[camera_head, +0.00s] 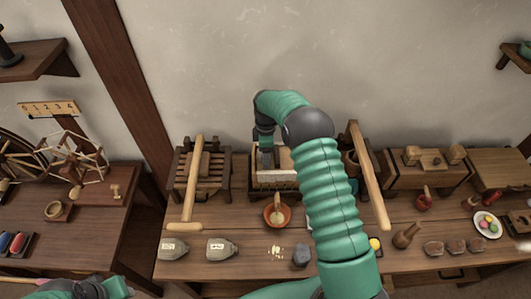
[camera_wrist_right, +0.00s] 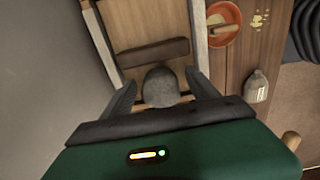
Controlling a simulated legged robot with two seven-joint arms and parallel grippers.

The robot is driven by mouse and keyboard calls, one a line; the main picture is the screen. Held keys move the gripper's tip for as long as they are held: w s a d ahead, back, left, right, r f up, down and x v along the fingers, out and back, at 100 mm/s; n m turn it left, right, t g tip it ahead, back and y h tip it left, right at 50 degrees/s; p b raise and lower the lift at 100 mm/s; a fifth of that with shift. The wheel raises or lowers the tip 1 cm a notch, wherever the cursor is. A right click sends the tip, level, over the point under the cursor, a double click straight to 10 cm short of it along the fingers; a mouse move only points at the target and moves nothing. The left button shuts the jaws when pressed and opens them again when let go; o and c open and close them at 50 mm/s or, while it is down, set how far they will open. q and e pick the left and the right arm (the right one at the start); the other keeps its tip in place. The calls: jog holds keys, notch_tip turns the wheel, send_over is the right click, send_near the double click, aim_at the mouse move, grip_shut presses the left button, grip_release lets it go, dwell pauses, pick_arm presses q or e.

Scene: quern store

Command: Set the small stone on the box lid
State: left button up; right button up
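In the right wrist view a rounded grey stone (camera_wrist_right: 160,86) sits between the two fingers of my right gripper (camera_wrist_right: 162,88). A narrow gap shows on each side of it, so the gripper looks open around it. Behind the stone are a tan wooden board (camera_wrist_right: 145,22), which looks like the box lid, and a dark brown bar (camera_wrist_right: 152,52). I cannot tell whether the stone touches the wood. In the head view my right gripper (camera_head: 266,158) points down at the pale-topped box (camera_head: 287,177); the stone is hidden there.
A slatted wooden stand (camera_head: 183,178) is left of the box. An orange bowl (camera_head: 277,224), crumbs (camera_head: 275,251), a dark grey lump (camera_head: 301,256) and grey bags (camera_head: 221,248) lie in front. Long wooden handles rise at left (camera_head: 193,180) and right (camera_head: 368,175).

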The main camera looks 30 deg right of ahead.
jog(key=shift+d, duration=0.2)
jog(key=shift+r, duration=0.15)
notch_tip(320, 180, up, 12)
jog(key=b, duration=0.1)
jog(key=s+a+f+m+t, duration=0.1)
jog(key=s+a+m, duration=0.5)
jog(key=s, duration=0.6)
jog(key=s+a+f+m+t, duration=0.1)
jog(key=s+a+m, duration=0.4)
jog(key=s+a, duration=0.5)
jog(key=shift+s+a+f+m+t, duration=0.35)
jog(key=shift+s+f, duration=0.35)
jog(key=shift+s, duration=0.45)
